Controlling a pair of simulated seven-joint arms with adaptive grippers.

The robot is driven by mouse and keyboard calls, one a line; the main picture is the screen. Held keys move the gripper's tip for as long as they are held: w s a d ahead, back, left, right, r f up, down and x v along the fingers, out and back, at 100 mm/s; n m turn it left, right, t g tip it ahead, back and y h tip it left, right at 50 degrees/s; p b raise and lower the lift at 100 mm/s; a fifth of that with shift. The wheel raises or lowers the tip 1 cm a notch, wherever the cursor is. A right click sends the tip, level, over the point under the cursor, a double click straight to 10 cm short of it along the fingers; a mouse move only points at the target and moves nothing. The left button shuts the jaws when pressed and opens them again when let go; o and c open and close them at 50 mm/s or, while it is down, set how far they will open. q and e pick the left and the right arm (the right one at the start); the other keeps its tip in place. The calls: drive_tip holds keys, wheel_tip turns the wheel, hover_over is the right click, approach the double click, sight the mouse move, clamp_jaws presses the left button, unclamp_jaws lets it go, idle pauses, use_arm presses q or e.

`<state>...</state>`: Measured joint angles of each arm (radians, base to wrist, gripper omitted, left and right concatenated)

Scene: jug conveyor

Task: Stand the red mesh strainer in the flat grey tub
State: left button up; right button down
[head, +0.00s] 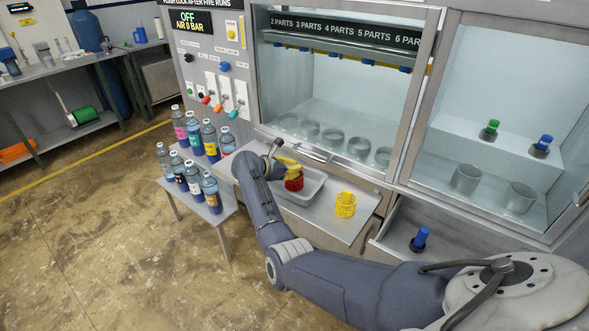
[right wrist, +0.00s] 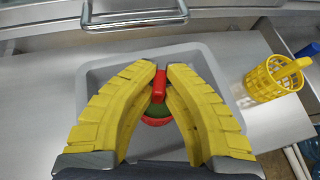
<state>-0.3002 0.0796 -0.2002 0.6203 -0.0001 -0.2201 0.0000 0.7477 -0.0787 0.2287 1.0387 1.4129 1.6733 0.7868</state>
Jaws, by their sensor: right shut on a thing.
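The red mesh strainer (head: 294,184) shows in the head view at the fingertips of my right gripper (head: 289,166), over the flat grey tub (head: 314,187). In the right wrist view, the yellow fingers of my right gripper (right wrist: 163,82) are shut on the red strainer's upright handle (right wrist: 159,88). The strainer's round red rim and greenish inside (right wrist: 156,114) show below, partly hidden by the fingers. The grey tub (right wrist: 205,52) lies under the strainer; I cannot tell if the strainer touches its floor. My left gripper is not in view.
A yellow mesh strainer (head: 346,204) stands on the metal shelf to the right of the tub. Several bottles (head: 195,136) stand on a small table at the left. A cabinet handle (right wrist: 135,17) and glazed cabinet lie behind the tub. Bare shelf (right wrist: 38,105) lies left of it.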

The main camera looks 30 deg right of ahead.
drive_tip(key=shift+f, duration=0.1)
drive_tip(key=c, duration=1.5)
unclamp_jaws()
